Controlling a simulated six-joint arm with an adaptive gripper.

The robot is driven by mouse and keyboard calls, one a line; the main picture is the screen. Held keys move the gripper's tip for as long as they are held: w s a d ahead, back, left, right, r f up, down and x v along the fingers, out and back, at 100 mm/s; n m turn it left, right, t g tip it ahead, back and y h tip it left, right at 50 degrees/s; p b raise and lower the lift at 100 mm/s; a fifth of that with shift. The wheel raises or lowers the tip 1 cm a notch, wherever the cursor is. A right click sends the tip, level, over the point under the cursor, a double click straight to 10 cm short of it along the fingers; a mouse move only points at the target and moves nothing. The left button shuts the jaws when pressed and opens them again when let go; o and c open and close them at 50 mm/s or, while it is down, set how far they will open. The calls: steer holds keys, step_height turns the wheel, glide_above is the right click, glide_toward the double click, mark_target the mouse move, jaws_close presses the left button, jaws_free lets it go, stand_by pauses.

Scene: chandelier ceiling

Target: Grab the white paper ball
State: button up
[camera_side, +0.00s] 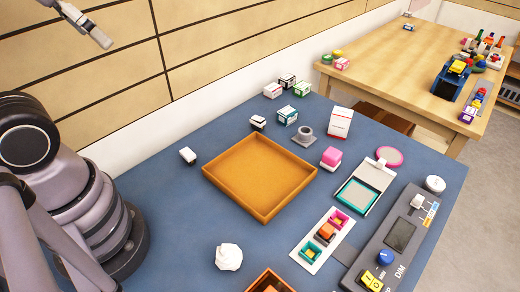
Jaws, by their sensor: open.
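The white paper ball (229,257), crumpled and faceted, lies on the blue tabletop (160,225) near the bottom middle of the side view. It stands apart from the things around it, with nothing touching it.
An empty orange tray (212,187) lies behind the ball. A small orange box (270,281) is close to its lower right. A white strip of coloured cups (322,240) and a grey control panel (400,235) stand right. Small boxes (287,115) line the back. Room left of the ball is clear.

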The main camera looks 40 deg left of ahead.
steer(key=shift+w, duration=0.1)
steer(key=w+d+f+n+g+h, duration=0.25)
steer(key=w+d+f+g, duration=0.35)
steer(key=w, duration=0.4)
steer(key=n+g+h, duration=0.5)
steer(key=g+h, duration=0.1)
steer(key=g, duration=0.4)
glide_toward(229, 257)
steer(key=f, duration=0.1)
steer(key=s+d+f, duration=0.1)
steer(key=s+f, duration=0.1)
steer(key=f, duration=0.1)
steer(key=shift+s+d, duration=0.1)
steer(key=shift+d, duration=0.2)
steer(key=shift+x, duration=3)
steer(key=shift+a+f, duration=0.15)
steer(key=shift+a, duration=0.05)
steer(key=c, duration=0.9)
